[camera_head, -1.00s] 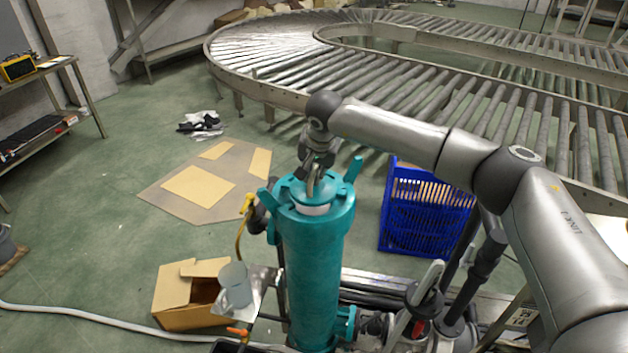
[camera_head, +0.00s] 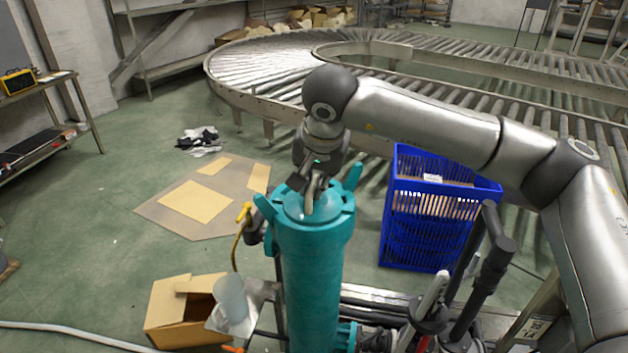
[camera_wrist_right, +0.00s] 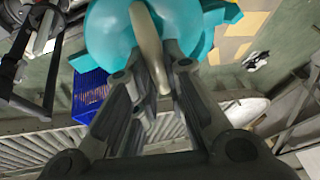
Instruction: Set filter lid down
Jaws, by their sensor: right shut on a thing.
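The teal filter lid (camera_head: 303,208) is at the mouth of the tall teal filter housing (camera_head: 312,275) in the head view. It looks level, and no clear gap shows beneath it; I cannot tell whether it is fully seated. My right gripper (camera_head: 315,184) comes down from above and is shut on the lid's pale upright handle. In the right wrist view, the lid (camera_wrist_right: 105,35) fills the top and the handle (camera_wrist_right: 148,45) stands between the fingers of the gripper (camera_wrist_right: 152,76). The inside of the housing is hidden. My left gripper is out of view.
A blue crate (camera_head: 432,225) stands right of the housing. An open cardboard box (camera_head: 170,318) and a translucent cup (camera_head: 230,298) are at lower left. Yellow-handled piping (camera_head: 243,215) sits beside the housing. A roller conveyor (camera_head: 270,65) curves behind.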

